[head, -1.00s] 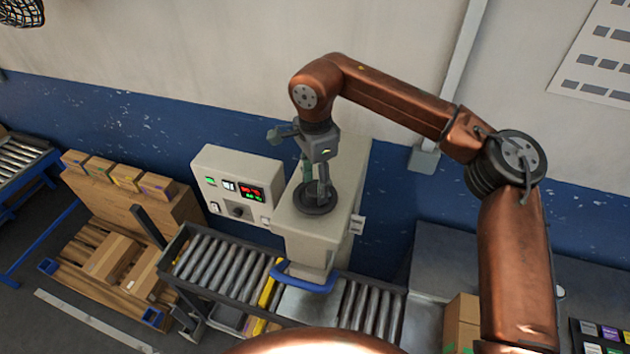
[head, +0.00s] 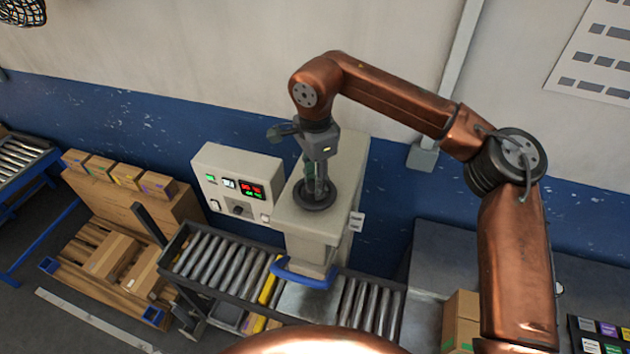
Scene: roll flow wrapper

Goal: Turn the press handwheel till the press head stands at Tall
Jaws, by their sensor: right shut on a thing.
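The press handwheel (head: 314,197) is a dark round wheel lying flat on top of the beige press housing (head: 308,229). My right gripper (head: 317,187) points down onto it and is shut on a part of the wheel, which the fingers partly hide. The press head (head: 310,270) stands over the roller conveyor, with a blue curved bar (head: 302,278) at its front. A small white label (head: 356,222) is on the housing's right side; its marks are too small to read. My left gripper is not in view.
A control panel (head: 238,178) with red and green displays stands left of the press. The roller conveyor (head: 208,266) runs underneath. A pallet with cartons (head: 112,257) is at the left. A grey bench (head: 455,262) stands at the right.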

